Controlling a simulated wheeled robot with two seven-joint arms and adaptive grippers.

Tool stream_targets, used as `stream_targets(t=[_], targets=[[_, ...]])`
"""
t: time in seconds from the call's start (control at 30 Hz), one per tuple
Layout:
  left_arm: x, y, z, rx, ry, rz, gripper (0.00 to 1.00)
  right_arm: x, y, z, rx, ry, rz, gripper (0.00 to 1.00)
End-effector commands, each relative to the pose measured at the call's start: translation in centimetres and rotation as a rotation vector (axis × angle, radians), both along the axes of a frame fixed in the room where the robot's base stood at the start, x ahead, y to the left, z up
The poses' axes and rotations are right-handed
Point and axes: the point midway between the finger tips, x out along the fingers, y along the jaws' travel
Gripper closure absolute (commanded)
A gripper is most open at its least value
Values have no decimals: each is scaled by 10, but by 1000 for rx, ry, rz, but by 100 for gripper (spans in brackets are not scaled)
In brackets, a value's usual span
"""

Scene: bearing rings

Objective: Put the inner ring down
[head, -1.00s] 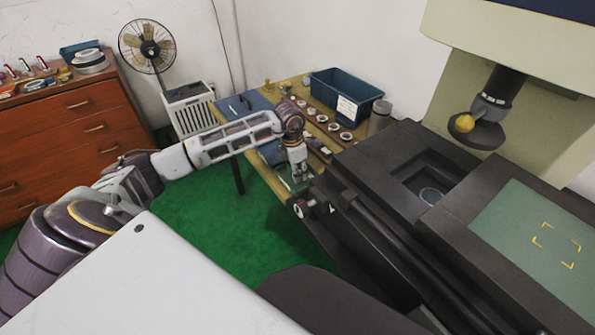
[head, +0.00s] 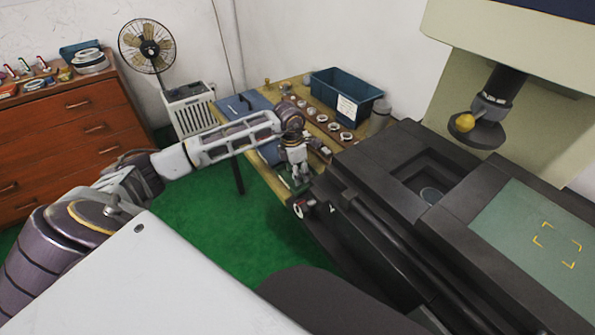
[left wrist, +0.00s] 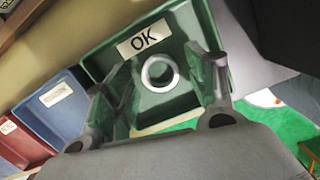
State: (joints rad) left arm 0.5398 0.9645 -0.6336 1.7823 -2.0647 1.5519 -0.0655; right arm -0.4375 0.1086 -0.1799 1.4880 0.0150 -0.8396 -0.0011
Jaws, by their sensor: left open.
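The inner ring (left wrist: 160,73), a pale metal ring, lies in a green tray (left wrist: 178,20) marked OK in the left wrist view. My left gripper (left wrist: 165,60) is open above the tray. Its two fingers are spread to either side of the ring, with visible gaps between ring and fingers. In the head view my left gripper (head: 298,180) points down at the table's near edge, beside the dark machine. The ring in the tray cannot be made out there. My right gripper is in neither view.
A blue tray (left wrist: 52,97) and a red tray (left wrist: 20,140) stand left of the green one. On the wooden table (head: 262,172) are several other rings and a blue bin (head: 335,92). The dark machine (head: 375,165) stands close on the right of my left gripper.

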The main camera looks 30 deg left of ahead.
Motion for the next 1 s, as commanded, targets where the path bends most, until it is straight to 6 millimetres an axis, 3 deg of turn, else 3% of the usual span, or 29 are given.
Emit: stream_targets(t=[0.27, 0.8, 1.0], targets=[[-1, 2, 20, 0, -3, 1, 44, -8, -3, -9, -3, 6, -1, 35], [-9, 7, 99, 1, -3, 0, 44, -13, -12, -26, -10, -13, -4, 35], [-11, 8, 116, 0, -2, 0, 44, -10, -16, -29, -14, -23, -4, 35]])
